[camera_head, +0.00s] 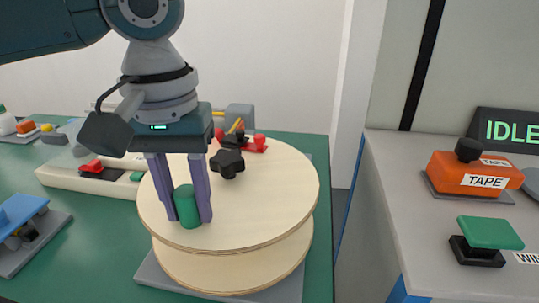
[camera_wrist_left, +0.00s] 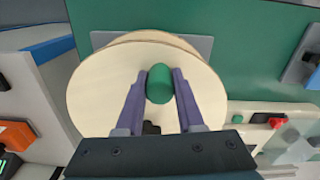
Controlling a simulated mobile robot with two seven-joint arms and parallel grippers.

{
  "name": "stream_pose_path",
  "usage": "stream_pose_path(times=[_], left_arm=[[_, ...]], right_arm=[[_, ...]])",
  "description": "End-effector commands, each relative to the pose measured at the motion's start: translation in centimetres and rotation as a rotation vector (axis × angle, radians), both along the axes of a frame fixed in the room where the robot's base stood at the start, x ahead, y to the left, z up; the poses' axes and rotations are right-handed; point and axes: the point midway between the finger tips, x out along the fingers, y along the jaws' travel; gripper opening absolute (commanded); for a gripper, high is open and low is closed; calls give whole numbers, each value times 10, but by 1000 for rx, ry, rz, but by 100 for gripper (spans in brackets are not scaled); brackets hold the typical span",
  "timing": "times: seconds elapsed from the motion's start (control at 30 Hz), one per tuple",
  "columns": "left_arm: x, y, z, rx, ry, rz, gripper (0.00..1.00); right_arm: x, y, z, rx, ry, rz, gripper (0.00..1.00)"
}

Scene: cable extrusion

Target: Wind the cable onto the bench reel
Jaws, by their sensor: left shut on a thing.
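The bench reel (camera_head: 270,215) is a pale wooden spool with two round flanges, lying flat on a grey plate at the green bench's right end. A green upright handle (camera_head: 186,207) stands near the rim of its top flange. A black star knob (camera_head: 227,163) sits nearer the middle. My left gripper (camera_head: 188,215) points down and is shut on the green handle, one purple finger on each side. The left wrist view also shows the handle (camera_wrist_left: 160,84) between the fingers. No cable can be made out on the reel. My right gripper is not in view.
Right of a gap, a grey cabinet (camera_head: 440,230) carries an orange TAPE device (camera_head: 473,176), a green-topped switch (camera_head: 490,233) and an IDLE display (camera_head: 508,131). A blue-topped device (camera_head: 25,220) and a pale box with a red switch (camera_head: 60,175) stand left of the reel.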

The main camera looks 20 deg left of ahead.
Motion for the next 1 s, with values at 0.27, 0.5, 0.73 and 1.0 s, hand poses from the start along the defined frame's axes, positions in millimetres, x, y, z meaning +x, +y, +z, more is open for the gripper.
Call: stream_pose_path(times=[0.27, 0.5, 0.73, 1.0], left_arm=[[0, 0, 0, 0, 0, 0, 0], [0, 0, 0, 0, 0, 0, 0], [0, 0, 0, -1, 0, 1, 0], [0, 0, 1, -1, 0, 1, 0]], right_arm=[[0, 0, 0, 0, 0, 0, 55], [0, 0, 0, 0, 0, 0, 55], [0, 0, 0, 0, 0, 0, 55], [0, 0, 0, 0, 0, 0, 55]])
